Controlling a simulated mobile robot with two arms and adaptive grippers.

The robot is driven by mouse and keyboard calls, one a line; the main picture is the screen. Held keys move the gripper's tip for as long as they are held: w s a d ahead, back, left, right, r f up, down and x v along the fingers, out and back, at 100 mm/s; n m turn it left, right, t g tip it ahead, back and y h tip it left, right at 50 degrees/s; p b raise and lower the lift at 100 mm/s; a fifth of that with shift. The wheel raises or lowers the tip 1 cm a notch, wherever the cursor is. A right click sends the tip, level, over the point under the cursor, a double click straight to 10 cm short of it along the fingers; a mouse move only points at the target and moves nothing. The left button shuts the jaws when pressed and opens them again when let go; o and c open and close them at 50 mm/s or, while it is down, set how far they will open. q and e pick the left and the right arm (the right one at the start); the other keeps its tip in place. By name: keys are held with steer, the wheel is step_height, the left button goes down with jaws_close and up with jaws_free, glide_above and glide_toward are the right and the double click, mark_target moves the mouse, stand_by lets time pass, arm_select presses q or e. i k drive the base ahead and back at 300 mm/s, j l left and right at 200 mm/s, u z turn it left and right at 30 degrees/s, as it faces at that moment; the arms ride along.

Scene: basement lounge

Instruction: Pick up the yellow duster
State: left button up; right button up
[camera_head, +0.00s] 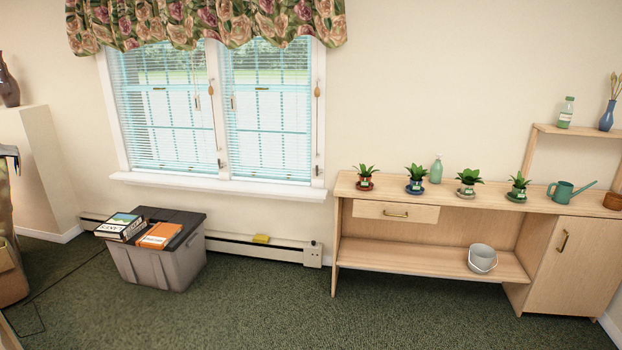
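A small yellow block-like thing (261,239), which looks like the yellow duster, lies on top of the white baseboard heater (225,245) under the window. It is small in the picture, so its details cannot be made out. Nothing covers it. Neither of my grippers shows in the head view.
A grey storage bin (160,268) with a dark lid and books stands left of the heater. A wooden bench (400,252) with potted plants, a watering can (563,191) and a bucket (482,258) stands right. Green carpet (260,310) in front is clear.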

mark_target(259, 238)
steer(key=i+u, duration=0.3)
steer(key=i, duration=0.65)
steer(key=i+l+u, duration=0.1)
steer(key=i+u, duration=0.15)
steer(key=i, duration=0.7)
